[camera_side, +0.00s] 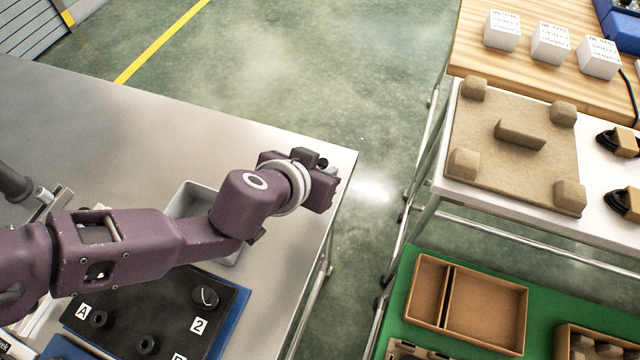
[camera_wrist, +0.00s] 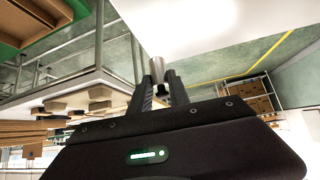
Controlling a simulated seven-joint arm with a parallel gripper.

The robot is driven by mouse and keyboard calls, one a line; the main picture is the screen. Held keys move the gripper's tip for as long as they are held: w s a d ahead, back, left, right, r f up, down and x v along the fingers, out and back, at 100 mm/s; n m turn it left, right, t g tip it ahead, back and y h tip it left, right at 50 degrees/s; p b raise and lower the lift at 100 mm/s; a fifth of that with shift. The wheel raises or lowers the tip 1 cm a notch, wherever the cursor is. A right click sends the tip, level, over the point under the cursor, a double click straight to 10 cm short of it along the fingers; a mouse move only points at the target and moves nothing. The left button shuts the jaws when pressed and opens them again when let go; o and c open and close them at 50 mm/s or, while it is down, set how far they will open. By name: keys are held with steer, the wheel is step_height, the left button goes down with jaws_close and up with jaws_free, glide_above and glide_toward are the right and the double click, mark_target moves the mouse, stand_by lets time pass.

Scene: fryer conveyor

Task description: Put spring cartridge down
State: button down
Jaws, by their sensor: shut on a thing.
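My gripper (camera_wrist: 160,84) is shut on a silver-grey cylindrical part, which looks like the spring cartridge (camera_wrist: 157,68), in the wrist view. The part sticks out past the fingertips. In the side view my wrist is over the right edge of the steel table (camera_side: 130,120); the fingers and the cartridge are hidden there. A black board (camera_side: 165,310) marked A and 2, with several round holders, lies on the table below my arm. A grey bin (camera_side: 187,200) stands partly hidden behind my arm.
Right of the gap, a white table holds a brown fixture plate (camera_side: 480,160) with corner blocks. A wooden bench (camera_side: 490,65) carries white boxes (camera_side: 550,42). A green surface (camera_side: 395,320) holds a brown divided tray (camera_side: 485,305). The steel table's far left is clear.

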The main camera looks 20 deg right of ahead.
step_height(320, 180, up, 4)
steer(key=shift+f, duration=0.25)
steer(key=w+a+n+t+y, duration=0.2)
steer(key=w+a+n, duration=0.2)
steer(key=w+a, duration=0.65)
steer(key=w+a+n+y, duration=0.2)
steer(key=w+a+n, duration=0.15)
steer(key=a, duration=0.75)
steer(key=w+a+n+t+y, duration=0.15)
steer(key=w+a, duration=0.25)
steer(key=a, duration=0.7)
steer(key=w+a+n+y, duration=0.3)
steer(key=a, duration=0.8)
steer(key=s+a+r+n+g+y, duration=0.1)
steer(key=s+a+n+g+y, duration=0.2)
steer(key=a, duration=0.8)
steer(key=s+a+r+n+y, duration=0.1)
steer(key=s+a+n, duration=0.3)
steer(key=a, duration=0.8)
steer(key=s+a+n+g+y, duration=0.2)
steer(key=s+a+n, duration=0.15)
steer(key=a, duration=0.75)
steer(key=f, duration=0.6)
steer(key=a+f, duration=0.1)
steer(key=f, duration=0.2)
steer(key=shift+s+f, duration=0.3)
steer(key=shift+s, duration=0.05)
